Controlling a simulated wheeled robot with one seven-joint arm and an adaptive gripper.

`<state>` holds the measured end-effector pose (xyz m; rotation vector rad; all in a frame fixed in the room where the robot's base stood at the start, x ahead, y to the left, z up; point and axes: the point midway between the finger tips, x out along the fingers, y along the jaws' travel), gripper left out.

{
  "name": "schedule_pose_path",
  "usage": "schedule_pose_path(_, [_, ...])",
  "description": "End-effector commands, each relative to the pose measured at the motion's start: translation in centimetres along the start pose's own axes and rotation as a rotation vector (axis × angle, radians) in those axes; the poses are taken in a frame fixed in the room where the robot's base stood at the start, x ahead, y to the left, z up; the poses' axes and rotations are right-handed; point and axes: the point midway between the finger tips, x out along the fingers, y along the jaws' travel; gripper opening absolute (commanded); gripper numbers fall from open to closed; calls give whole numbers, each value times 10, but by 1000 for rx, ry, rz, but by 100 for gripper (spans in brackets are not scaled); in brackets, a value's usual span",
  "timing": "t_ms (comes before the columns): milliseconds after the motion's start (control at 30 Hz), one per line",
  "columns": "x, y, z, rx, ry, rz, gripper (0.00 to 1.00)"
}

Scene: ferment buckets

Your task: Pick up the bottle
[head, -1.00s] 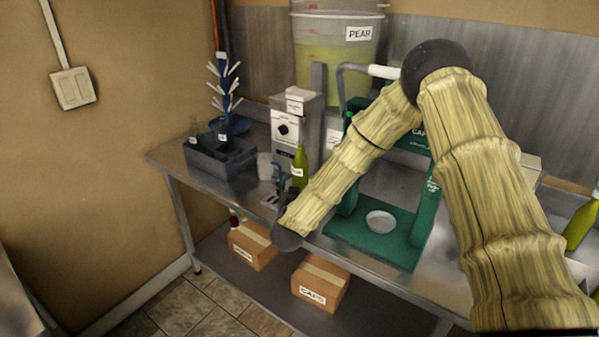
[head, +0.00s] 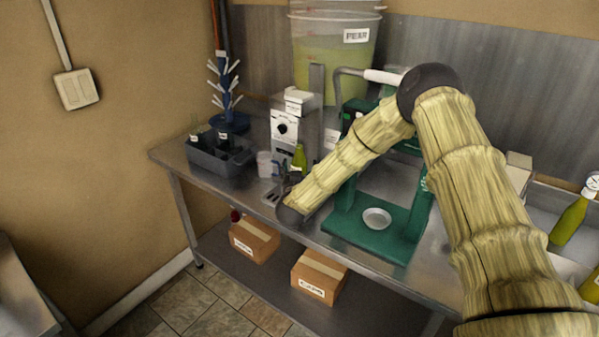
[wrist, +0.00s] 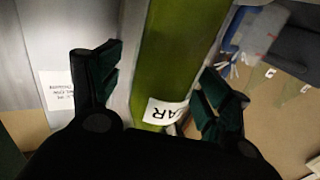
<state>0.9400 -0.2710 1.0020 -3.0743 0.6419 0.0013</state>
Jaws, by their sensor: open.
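The green bottle (head: 299,155) stands at the filler on the steel table in the head view. In the wrist view the bottle (wrist: 178,62) fills the middle, with a white label ending in "AR". My gripper (wrist: 160,85) is open, with one dark green finger on each side of the bottle. A gap shows at the left finger; I cannot tell whether the right finger touches the bottle.
A grey crate (head: 205,160) and a white cup (head: 264,164) stand left of the filler (head: 285,130). A green capper stand (head: 360,232) is to the right. Another green bottle (head: 568,222) stands far right. Cardboard boxes (head: 320,277) sit on the lower shelf.

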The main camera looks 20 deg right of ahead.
Motion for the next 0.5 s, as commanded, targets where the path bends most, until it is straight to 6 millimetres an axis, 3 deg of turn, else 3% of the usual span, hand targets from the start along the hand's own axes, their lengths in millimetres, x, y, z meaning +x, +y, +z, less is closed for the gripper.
schedule_pose_path(167, [0, 0, 0, 0, 0, 0, 74])
schedule_pose_path(500, [0, 0, 0, 0, 1, 0, 12])
